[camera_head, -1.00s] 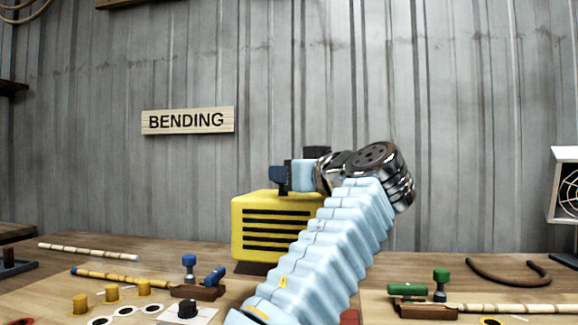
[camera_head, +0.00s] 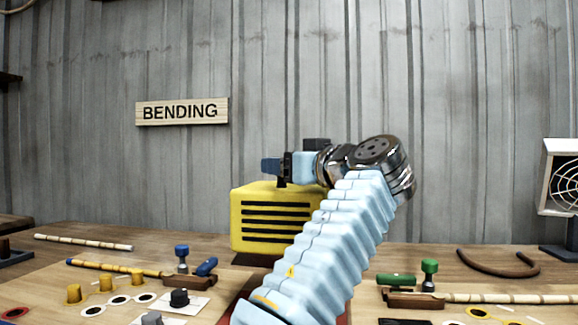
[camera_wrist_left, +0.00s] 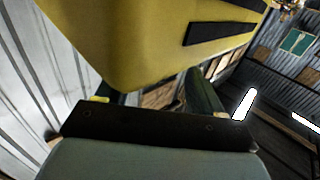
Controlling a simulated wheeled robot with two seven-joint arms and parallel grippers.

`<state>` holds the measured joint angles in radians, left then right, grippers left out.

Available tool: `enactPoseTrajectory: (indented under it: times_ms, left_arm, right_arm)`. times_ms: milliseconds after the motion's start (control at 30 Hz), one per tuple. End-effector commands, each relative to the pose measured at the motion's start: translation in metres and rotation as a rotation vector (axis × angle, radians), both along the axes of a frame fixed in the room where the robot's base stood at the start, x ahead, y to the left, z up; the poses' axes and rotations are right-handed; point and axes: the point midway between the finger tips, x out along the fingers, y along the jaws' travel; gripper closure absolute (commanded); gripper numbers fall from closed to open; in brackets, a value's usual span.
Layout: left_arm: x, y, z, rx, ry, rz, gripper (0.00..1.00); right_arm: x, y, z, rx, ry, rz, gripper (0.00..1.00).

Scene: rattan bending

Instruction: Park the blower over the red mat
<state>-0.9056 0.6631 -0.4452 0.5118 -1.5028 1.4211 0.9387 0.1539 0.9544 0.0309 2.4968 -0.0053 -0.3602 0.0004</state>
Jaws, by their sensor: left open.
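The yellow blower (camera_head: 275,222) with black slots stands near the back of the table, partly hidden by my left arm. It also fills the top of the left wrist view (camera_wrist_left: 135,40), very close. My left gripper (camera_head: 271,166) is open, level and pointing left, just above the blower's top. A short dark post shows between them; I cannot tell if the jaws touch it. Red patches of the mat (camera_head: 345,312) show beside my forearm; most of it is hidden. A dark reddish-brown strip lies below the blower; I cannot tell if it is mat. My right gripper is out of view.
At left are a banded cane (camera_head: 115,268), a blue-knobbed clamp (camera_head: 182,258) and several yellow pegs. At right are a green-knobbed clamp (camera_head: 429,274), a cane (camera_head: 505,298), a curved brown rattan piece (camera_head: 497,266) and a caged fan (camera_head: 562,180). A grey corrugated wall is behind.

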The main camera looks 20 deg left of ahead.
Motion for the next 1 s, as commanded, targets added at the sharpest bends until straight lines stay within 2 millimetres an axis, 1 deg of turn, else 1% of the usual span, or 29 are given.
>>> enactPoseTrajectory:
  times_ms: [133,233,400,600,700,833,1000]
  left_arm:
    - [-0.003,-0.004,0.0,0.001,-0.001,-0.001,0.33]
    - [-0.01,-0.014,-0.001,0.002,-0.001,-0.003,0.33]
    - [-0.035,-0.045,-0.001,0.002,-0.003,-0.005,0.33]
    - [-0.065,-0.082,0.0,0.002,-0.001,-0.003,0.33]
    - [-0.076,-0.094,0.001,0.001,0.0,-0.002,0.33]
    - [-0.084,-0.104,0.0,0.001,0.0,-0.001,0.33]
    - [-0.088,-0.107,0.0,0.0,0.0,0.0,0.33]
  right_arm:
    - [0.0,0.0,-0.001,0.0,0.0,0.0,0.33]
    - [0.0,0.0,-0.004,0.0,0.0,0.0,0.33]
    - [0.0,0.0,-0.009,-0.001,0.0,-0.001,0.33]
    - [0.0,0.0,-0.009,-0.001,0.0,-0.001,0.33]
    - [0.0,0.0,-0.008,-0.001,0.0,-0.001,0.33]
    - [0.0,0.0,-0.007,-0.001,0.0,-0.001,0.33]
    - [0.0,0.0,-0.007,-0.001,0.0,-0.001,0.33]
